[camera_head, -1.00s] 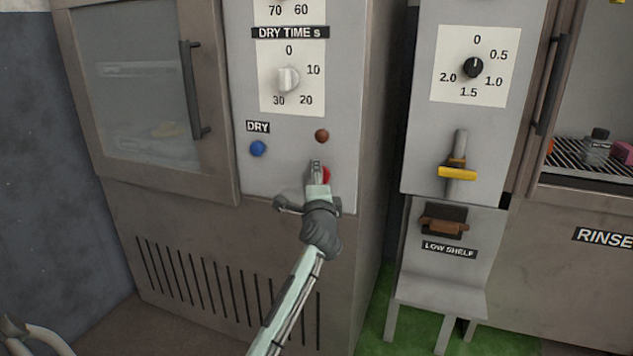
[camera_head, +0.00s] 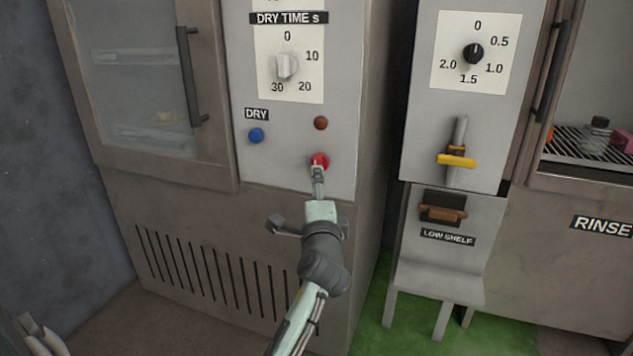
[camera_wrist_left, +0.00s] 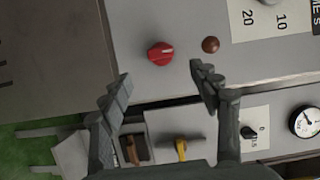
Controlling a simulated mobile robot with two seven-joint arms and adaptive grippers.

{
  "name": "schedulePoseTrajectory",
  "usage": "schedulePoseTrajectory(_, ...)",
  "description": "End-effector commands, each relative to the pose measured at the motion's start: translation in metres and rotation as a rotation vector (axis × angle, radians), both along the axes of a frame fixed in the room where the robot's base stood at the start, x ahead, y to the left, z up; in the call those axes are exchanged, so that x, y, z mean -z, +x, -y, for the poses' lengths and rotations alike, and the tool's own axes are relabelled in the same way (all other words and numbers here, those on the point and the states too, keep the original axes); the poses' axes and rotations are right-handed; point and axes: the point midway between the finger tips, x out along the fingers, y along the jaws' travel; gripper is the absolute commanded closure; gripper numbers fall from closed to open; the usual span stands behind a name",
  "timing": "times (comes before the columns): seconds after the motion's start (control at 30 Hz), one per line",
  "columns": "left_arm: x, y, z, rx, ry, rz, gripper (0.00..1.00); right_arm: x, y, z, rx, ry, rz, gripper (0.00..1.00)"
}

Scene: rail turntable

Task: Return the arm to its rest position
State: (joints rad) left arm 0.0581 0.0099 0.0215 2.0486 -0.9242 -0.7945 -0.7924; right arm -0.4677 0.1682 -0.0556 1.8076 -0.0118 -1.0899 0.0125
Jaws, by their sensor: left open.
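My left gripper (camera_head: 294,196) is open and empty in front of the dryer's grey control panel (camera_head: 235,170). Its arm comes up from the bottom edge of the head view. One finger points up just below the red knob (camera_head: 319,160); the other is spread to the left. In the left wrist view both fingers of the gripper (camera_wrist_left: 162,70) are wide apart. The red knob (camera_wrist_left: 160,53) shows beyond them, with nothing held between. I cannot tell the exact gap to the panel. My right gripper is not clearly in view.
A blue button (camera_head: 256,135), a brown light (camera_head: 320,123) and a dial (camera_head: 286,67) are on the panel. To the right stand a yellow-handled lever (camera_head: 455,160), a low shelf (camera_head: 440,285) and the rinse cabinet (camera_head: 545,240). A pale object (camera_head: 40,338) at bottom left is unclear.

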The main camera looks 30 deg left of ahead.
Motion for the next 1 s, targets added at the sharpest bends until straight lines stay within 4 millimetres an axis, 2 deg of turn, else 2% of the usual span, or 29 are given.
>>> schedulePoseTrajectory(0.17,-0.001,-0.007,0.005,0.000,0.001,0.001,0.38,0.000,0.000,0.000,0.000,0.000,0.000,0.60)
schedulePoseTrajectory(0.63,0.000,-0.007,0.005,0.000,0.000,0.000,0.38,0.000,0.001,0.000,0.000,0.001,0.002,0.60)
schedulePoseTrajectory(0.7,0.005,-0.007,0.005,0.002,-0.011,-0.005,0.38,0.000,0.001,-0.001,0.000,0.001,0.002,0.60)
schedulePoseTrajectory(0.77,0.018,-0.008,0.006,0.009,-0.043,-0.018,0.38,0.000,0.001,-0.001,0.000,0.001,0.002,0.60)
schedulePoseTrajectory(0.87,0.063,-0.013,0.011,0.026,-0.154,-0.064,0.38,0.000,0.001,-0.001,0.000,0.001,0.002,0.60)
schedulePoseTrajectory(0.97,0.131,-0.027,0.019,0.032,-0.330,-0.134,0.38,0.000,0.001,-0.001,0.000,0.001,0.002,0.60)
schedulePoseTrajectory(1.0,0.160,-0.037,0.023,0.027,-0.410,-0.166,0.38,0.000,0.001,-0.001,0.000,0.001,0.002,0.60)
